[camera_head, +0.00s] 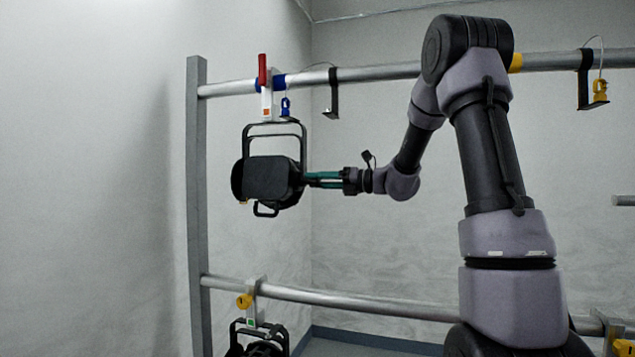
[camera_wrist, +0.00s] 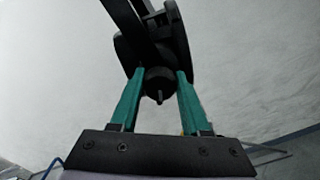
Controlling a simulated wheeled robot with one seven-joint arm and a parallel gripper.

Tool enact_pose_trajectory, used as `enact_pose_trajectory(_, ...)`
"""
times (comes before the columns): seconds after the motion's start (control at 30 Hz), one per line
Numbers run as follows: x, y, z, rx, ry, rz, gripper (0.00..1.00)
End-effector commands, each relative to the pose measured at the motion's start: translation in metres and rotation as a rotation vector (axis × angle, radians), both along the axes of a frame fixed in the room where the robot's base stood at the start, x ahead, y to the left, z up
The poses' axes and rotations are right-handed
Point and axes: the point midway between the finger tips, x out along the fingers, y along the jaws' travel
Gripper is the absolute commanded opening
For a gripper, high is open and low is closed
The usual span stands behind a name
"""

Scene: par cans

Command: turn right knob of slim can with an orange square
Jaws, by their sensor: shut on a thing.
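The slim black can (camera_head: 268,180) hangs from the upper rail by its yoke, under a white clamp (camera_head: 266,100) with a red handle. A small orange square (camera_head: 267,112) shows on the clamp. My gripper (camera_head: 306,178) reaches the can's right side from the right, its green fingers level. In the wrist view, the round black right knob (camera_wrist: 158,84) sits between the two green fingertips (camera_wrist: 160,74), with a small pin at its centre. The fingers are shut on this knob. In the head view the knob is hidden by the fingers and the can.
A blue clip (camera_head: 286,106) hangs beside the yoke. Another can (camera_head: 258,347) hangs on the lower rail (camera_head: 350,303) under a clamp with a green square. A grey post (camera_head: 197,200) stands left of the can.

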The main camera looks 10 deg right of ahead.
Motion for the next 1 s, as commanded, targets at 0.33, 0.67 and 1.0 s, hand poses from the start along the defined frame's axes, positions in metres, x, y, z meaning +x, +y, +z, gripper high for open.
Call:
enact_pose_trajectory(0.33, 0.0004, -0.001, -0.0013, 0.084, 0.149, -0.001, 0.0)
enact_pose_trajectory(0.67, 0.0004, -0.001, -0.0016, 0.106, 0.188, -0.001, 0.0)
enact_pose_trajectory(1.0, 0.0004, -0.001, -0.0016, 0.106, 0.187, -0.001, 0.62)
